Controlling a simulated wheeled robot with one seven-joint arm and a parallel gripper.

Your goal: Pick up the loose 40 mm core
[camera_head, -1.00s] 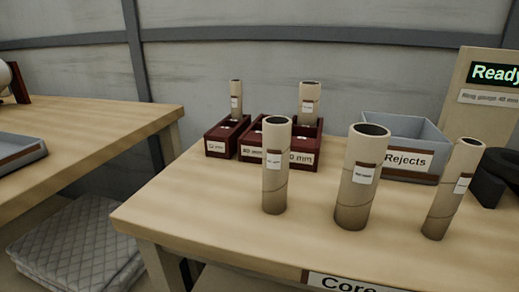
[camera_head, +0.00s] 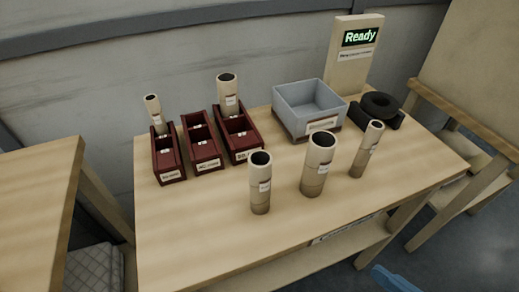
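Three loose cardboard cores stand upright on the table. The left one (camera_head: 260,188) is of middle width, the centre one (camera_head: 318,168) is the widest, and the right one (camera_head: 366,152) is the thinnest and looks slightly tilted. Each has a small white label, too small to read here. By width, the left core looks like the 40 mm one, but I cannot confirm it. The middle dark red bin (camera_head: 207,163) holds no core. My gripper is not in view.
The left red bin (camera_head: 171,178) holds a thin core (camera_head: 154,110); the right red bin (camera_head: 243,153) holds a wide core (camera_head: 228,92). A grey rejects box (camera_head: 326,112), black ring gauge (camera_head: 379,106) and "Ready" sign (camera_head: 359,38) stand behind. The table's front left (camera_head: 185,240) is clear.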

